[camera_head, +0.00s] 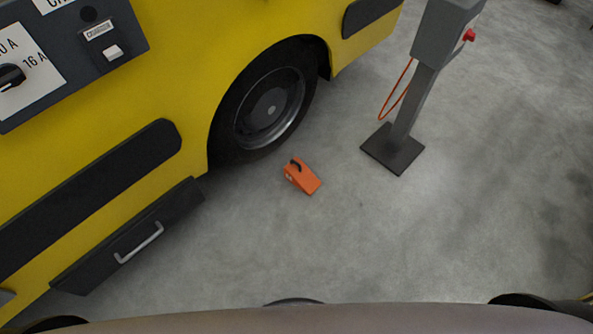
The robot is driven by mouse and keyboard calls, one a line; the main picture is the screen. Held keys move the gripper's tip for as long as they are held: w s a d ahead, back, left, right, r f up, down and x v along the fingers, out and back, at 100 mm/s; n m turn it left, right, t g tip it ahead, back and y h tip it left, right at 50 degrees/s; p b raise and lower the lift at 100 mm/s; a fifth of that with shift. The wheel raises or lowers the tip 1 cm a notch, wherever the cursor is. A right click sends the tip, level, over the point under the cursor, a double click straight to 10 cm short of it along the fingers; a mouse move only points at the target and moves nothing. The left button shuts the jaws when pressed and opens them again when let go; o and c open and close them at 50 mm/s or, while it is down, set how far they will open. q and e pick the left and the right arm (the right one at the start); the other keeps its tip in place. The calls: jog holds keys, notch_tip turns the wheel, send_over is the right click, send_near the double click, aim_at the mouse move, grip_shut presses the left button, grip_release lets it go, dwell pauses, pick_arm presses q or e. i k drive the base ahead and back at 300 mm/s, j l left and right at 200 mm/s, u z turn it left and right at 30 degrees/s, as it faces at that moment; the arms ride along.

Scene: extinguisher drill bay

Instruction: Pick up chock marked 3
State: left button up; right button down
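An orange wedge-shaped chock (305,179) with a black handle on top lies on the grey floor, just in front of and apart from the wheel of a yellow vehicle. A small pale mark shows on its left end, but it is too small to read, so I cannot tell whether it says 3. Neither of my grippers shows in the head view.
The yellow vehicle (205,40) with its black wheel (270,108) fills the left. A drawer-like black panel (135,240) with a handle sits low on its side. A grey post (410,110) stands right of the chock. The floor (400,240) nearer me is clear.

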aim_at(295, 172)
jog(key=i+l+u, duration=0.1)
jog(key=u, duration=0.25)
jog(key=i+l+u, duration=0.1)
jog(key=l+u, duration=0.15)
jog(key=u, duration=0.15)
jog(key=l+u, duration=0.15)
jog(key=u, duration=0.2)
jog(key=i+l, duration=0.05)
